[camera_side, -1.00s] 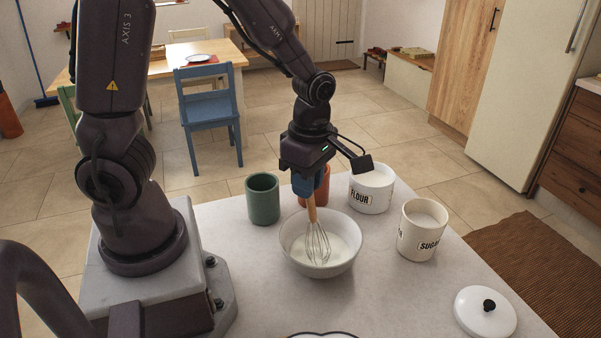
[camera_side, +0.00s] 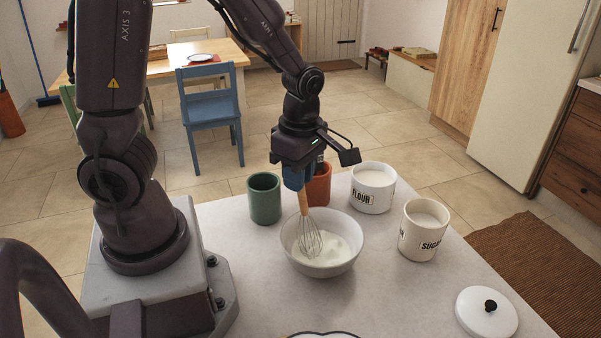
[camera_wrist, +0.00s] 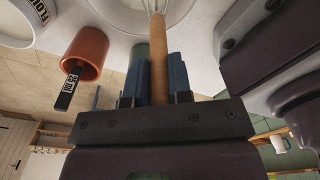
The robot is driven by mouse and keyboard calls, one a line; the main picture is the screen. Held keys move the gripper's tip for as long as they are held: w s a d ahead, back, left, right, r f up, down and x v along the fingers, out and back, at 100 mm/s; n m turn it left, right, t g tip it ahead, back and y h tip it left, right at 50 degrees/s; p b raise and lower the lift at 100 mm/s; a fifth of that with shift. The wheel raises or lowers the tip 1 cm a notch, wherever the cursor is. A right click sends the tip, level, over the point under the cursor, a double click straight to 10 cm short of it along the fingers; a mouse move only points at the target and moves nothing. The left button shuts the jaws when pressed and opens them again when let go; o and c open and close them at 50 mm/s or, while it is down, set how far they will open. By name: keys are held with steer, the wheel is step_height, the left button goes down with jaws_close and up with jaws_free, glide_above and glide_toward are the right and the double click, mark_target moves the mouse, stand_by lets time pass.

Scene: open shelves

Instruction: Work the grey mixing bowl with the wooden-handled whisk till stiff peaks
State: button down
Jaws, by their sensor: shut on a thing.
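My gripper (camera_side: 296,178) is shut on the wooden handle of the whisk (camera_side: 304,203), with the blue fingers on both sides of it. The handle (camera_wrist: 159,72) also shows between the fingers in the wrist view. The whisk leans slightly, its wire head (camera_side: 311,240) down inside the grey mixing bowl (camera_side: 345,266), toward the bowl's left side. White, uneven, mounded contents (camera_side: 336,246) lie in the bowl. How stiff they are I cannot tell. In the wrist view only part of the bowl shows at the top, and the whisk's wires are cut off by the frame edge.
A green cup (camera_side: 264,199) and an orange cup (camera_side: 319,188) holding a dark-handled piece (camera_wrist: 68,89) stand behind the bowl. A flour canister (camera_side: 372,198) and an open sugar canister (camera_side: 417,244) stand to the right. A white lid (camera_side: 484,315) lies front right. The counter front is mostly clear.

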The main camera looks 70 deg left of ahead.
step_height(320, 180, up, 12)
steer(key=a, duration=0.1)
steer(key=shift+s, duration=0.35)
stand_by(0.6)
steer(key=shift+a, duration=0.15)
